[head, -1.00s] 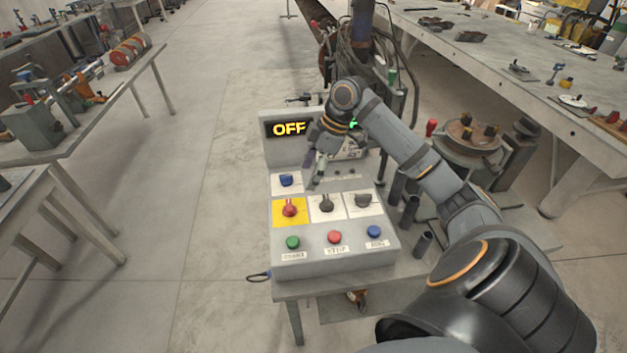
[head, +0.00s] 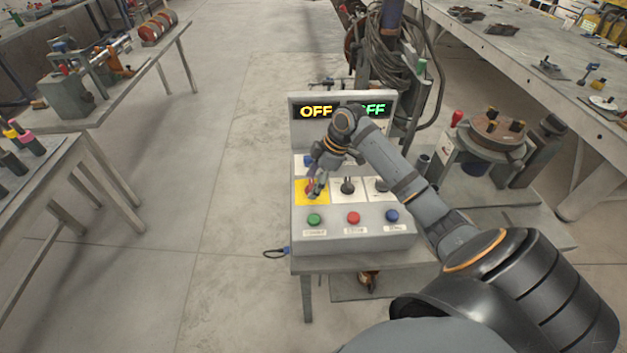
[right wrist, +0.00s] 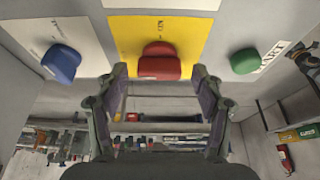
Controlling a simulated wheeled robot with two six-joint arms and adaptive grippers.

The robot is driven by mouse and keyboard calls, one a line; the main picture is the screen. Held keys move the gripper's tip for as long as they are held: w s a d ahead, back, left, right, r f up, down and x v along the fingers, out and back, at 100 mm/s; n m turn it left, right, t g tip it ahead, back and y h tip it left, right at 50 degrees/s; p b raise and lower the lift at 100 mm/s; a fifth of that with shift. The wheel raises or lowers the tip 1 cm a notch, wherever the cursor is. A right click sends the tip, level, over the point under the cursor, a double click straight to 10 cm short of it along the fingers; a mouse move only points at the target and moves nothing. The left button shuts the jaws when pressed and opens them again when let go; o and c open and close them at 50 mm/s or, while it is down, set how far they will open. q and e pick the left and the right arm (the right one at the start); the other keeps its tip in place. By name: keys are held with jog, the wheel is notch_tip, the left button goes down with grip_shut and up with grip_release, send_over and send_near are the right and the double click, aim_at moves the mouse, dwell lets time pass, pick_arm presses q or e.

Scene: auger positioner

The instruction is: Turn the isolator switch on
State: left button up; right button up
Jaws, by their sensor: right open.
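The isolator switch is a red rotary knob on a yellow plate (head: 302,197) of the grey control box (head: 355,240). In the head view my right gripper (head: 317,190) is over this plate and mostly hides the knob. In the right wrist view the red knob (right wrist: 159,61) lies just beyond and between the two open fingertips (right wrist: 158,80). The fingers look apart from it, with nothing between them. The display reads OFF in yellow (head: 316,112) and, partly hidden, OFF in green (head: 374,110). My left gripper is not in view.
The box also has a blue knob (right wrist: 61,63), black knobs (head: 347,187), and green (head: 314,219), red (head: 353,217) and blue (head: 391,215) buttons. A cylindrical machine (head: 492,140) stands to the right. Open floor lies left of the box.

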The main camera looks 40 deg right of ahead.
jog(key=c, duration=1.1)
jog(key=shift+r+m+p, duration=0.25)
jog(key=shift+m+p, duration=0.15)
jog(key=shift+p, duration=0.4)
jog(key=shift+c, duration=0.2)
jog(key=m+h+p, duration=0.1)
jog(key=m+p, duration=0.3)
jog(key=p, duration=0.1)
jog(key=m+t+h+p, duration=0.1)
jog(key=m+p, duration=0.3)
jog(key=p, duration=0.2)
jog(key=m+t+h+p, duration=0.1)
jog(key=m+h+p, duration=0.1)
jog(key=m+p, duration=0.2)
jog(key=shift+s+a+r+p, duration=0.15)
jog(key=shift+a+p, duration=0.15)
jog(key=shift+p, duration=0.5)
jog(key=m+h+p, duration=0.1)
jog(key=m+p, duration=0.1)
jog(key=shift+m, duration=0.3)
jog(key=shift+f+m+h+p, duration=0.25)
jog(key=shift+m+h+p, duration=0.25)
jog(key=shift+m, duration=0.7)
jog(key=o, duration=1.1)
jog(key=shift+f, duration=0.1)
